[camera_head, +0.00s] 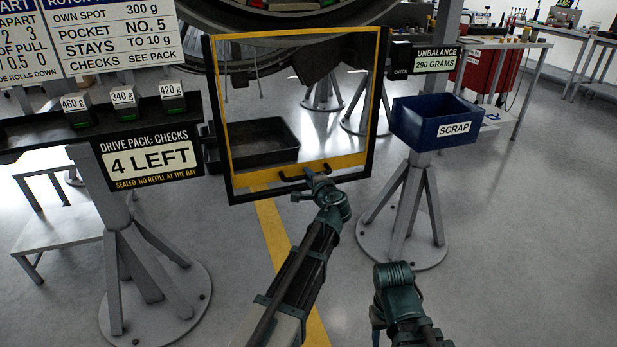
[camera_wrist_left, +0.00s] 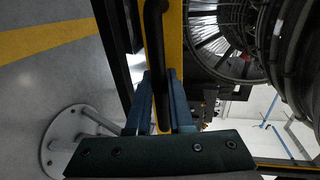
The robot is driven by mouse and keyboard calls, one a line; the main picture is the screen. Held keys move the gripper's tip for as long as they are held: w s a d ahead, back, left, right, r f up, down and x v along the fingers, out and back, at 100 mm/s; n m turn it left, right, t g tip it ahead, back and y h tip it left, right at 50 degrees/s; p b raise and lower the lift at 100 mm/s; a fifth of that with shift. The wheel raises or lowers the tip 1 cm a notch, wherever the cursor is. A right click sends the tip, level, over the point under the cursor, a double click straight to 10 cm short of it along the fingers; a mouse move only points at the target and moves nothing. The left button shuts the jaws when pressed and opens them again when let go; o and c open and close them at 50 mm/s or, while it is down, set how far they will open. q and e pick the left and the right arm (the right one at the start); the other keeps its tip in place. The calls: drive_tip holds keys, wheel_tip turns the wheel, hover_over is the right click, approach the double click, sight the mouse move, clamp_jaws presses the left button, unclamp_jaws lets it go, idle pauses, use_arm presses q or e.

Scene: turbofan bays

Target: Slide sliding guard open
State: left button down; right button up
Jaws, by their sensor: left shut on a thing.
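The sliding guard (camera_head: 262,180) is a clear panel in a black and yellow frame, standing upright in front of the engine bay in the head view. A black bar handle (camera_head: 288,177) runs along its lower yellow strip. My left gripper (camera_head: 311,176) is at this handle. In the left wrist view, the two blue-grey fingers of the gripper (camera_wrist_left: 160,100) are on either side of the black handle (camera_wrist_left: 153,45), shut on it. The guard's yellow edge (camera_wrist_left: 172,45) shows behind. My right arm shows at the lower right of the head view, but its fingers do not show.
A black tray (camera_head: 262,146) shows through the guard. A blue scrap bin (camera_head: 434,121) stands right on a pedestal. A dark shelf (camera_head: 35,138) with several weights is at left, above a "4 LEFT" sign (camera_head: 148,163). The floor in front is clear.

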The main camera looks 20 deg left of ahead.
use_arm(q)
drive_tip(key=c, duration=0.8)
unclamp_jaws()
drive_tip(key=shift+c, duration=0.2)
drive_tip(key=p+v, duration=0.2)
drive_tip(key=v, duration=1.2)
drive_tip(key=shift+p, duration=0.4)
drive_tip(key=shift+a, duration=0.1)
